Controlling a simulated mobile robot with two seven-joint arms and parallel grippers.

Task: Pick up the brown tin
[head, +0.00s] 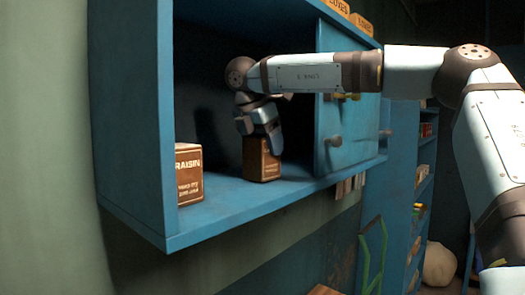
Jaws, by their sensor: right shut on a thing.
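A brown tin (260,162) with pale lettering stands upright on the floor of the open blue cabinet. My right gripper (272,141) reaches into the cabinet from the right and is shut on the top of this tin. The tin's base appears to be at the shelf surface; I cannot tell whether it is lifted. A second brown tin, marked "RAISIN" (188,174), stands apart at the left inside the cabinet. My left gripper is not in view.
The blue cabinet (230,205) has a side wall at the left and an open door (350,145) at the right, close to my forearm. Small boxes stand on its top. A blue shelf unit (405,190) stands behind on the right.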

